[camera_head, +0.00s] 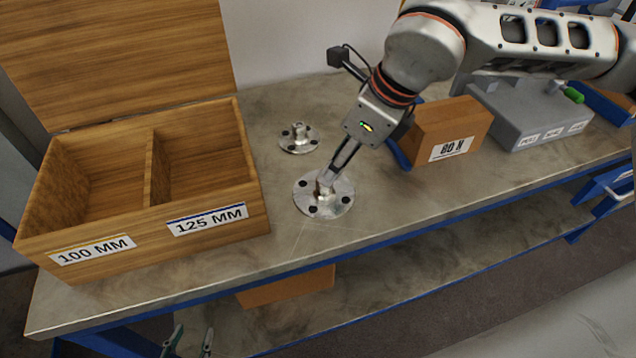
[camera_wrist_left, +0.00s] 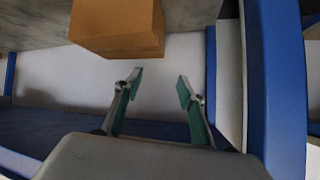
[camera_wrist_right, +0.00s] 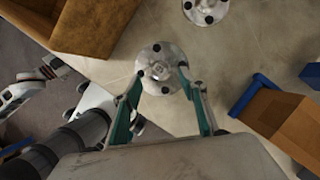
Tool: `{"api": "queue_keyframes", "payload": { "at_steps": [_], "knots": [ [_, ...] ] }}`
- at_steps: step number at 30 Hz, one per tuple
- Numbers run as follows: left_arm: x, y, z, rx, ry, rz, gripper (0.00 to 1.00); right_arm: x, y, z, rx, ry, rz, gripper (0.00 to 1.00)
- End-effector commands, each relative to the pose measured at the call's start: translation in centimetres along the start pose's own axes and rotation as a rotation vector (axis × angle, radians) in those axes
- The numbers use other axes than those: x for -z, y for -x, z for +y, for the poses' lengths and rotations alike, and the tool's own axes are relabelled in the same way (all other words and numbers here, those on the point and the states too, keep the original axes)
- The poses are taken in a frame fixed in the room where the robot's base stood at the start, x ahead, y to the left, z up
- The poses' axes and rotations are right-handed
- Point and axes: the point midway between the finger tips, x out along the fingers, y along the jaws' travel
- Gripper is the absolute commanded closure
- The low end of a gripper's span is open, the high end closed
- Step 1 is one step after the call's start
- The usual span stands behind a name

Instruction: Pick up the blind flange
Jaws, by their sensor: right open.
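A round grey metal blind flange (camera_head: 312,205) with dark bolt holes and a raised central hub lies flat on the bench. My right gripper (camera_head: 325,180) points down over its hub, and the fingertips hide part of it. In the right wrist view the open fingers (camera_wrist_right: 161,72) stand on either side of the flange (camera_wrist_right: 159,82); I cannot tell whether they touch the hub. A second, smaller-looking flange (camera_head: 299,146) lies behind, partly shown in the right wrist view (camera_wrist_right: 205,12). My left gripper (camera_head: 189,340) is open and empty, low in front of the bench.
An open wooden box (camera_head: 150,245) with 100 MM and 125 MM compartments stands left; both look empty. An orange-brown box (camera_head: 432,134) and a grey labelled case (camera_head: 530,115) stand right. A brown box (camera_wrist_left: 118,28) rests on the lower shelf near my left gripper.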

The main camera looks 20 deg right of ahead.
Motion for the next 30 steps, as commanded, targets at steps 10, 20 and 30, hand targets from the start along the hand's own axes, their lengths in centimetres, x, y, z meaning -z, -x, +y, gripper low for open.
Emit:
{"api": "queue_keyframes", "payload": {
  "at_steps": [10, 20, 30],
  "knots": [
    [-1.5, 0.6, 0.6, -0.009, 0.002, -0.027, 0.6, 0.0, -3.6, 0.0, -0.002, 0.002, 0.001, 0.58],
    [-1.3, 0.3, 0.4, -0.005, 0.0, -0.022, 0.6, 0.0, -7.3, -0.2, -0.002, 0.002, -0.001, 0.58],
    [-1.3, 0.2, 0.2, -0.003, -0.001, -0.021, 0.6, 0.0, -7.3, -0.2, -0.002, 0.002, -0.002, 0.86]
  ]
}}
